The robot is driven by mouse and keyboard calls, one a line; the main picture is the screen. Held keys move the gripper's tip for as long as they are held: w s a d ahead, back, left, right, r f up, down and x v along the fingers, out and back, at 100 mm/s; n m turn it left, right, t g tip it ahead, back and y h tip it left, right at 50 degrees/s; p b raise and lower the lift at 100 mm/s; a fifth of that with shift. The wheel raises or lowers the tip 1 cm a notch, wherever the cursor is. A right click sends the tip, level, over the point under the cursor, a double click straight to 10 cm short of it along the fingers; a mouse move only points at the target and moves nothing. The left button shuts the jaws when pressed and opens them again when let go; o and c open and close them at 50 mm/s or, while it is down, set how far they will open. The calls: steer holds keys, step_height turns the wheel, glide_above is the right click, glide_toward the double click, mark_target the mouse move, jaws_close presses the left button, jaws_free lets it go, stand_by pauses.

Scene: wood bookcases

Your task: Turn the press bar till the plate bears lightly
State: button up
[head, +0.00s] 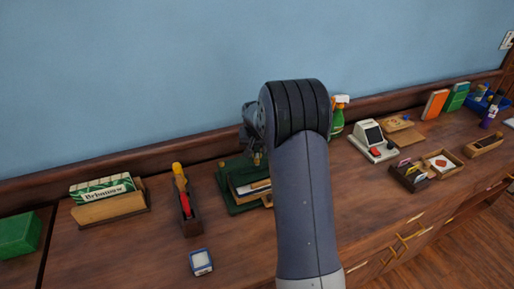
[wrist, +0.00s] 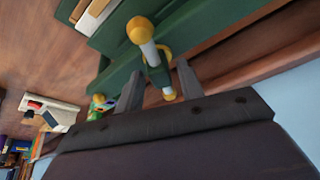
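The green press (head: 238,207) stands on the wooden counter, partly hidden behind my arm, with a book-like stack in it. In the wrist view its green frame (wrist: 192,28) fills the top. The press bar (wrist: 148,50) is pale with yellow knobs at its ends, and one knob lies low between my fingers. My gripper (wrist: 160,70) is open, its two grey fingers apart on either side of the bar. I see gaps beside the bar; contact cannot be told. The press plate is not clearly visible, and my arm hides the fingers in the head view.
A narrow wooden holder (head: 189,219) with red and yellow tools and a small blue-white box (head: 201,262) are left of the press. A green spray bottle (head: 337,122) and a white card machine (head: 372,139) stand to the right. The wall is close behind.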

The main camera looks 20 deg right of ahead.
jaws_close()
steer(key=shift+b, duration=0.3)
steer(key=shift+a+f+m+h+b, duration=0.15)
steer(key=shift+m+h+b, duration=0.25)
steer(key=shift+m+b, duration=0.7)
steer(key=shift+m+g+h+b, duration=0.3)
steer(key=shift+m+g+b, duration=0.2)
steer(key=shift+m, duration=0.7)
steer(key=shift+o, duration=0.9)
jaws_free()
steer(key=shift+r, duration=0.2)
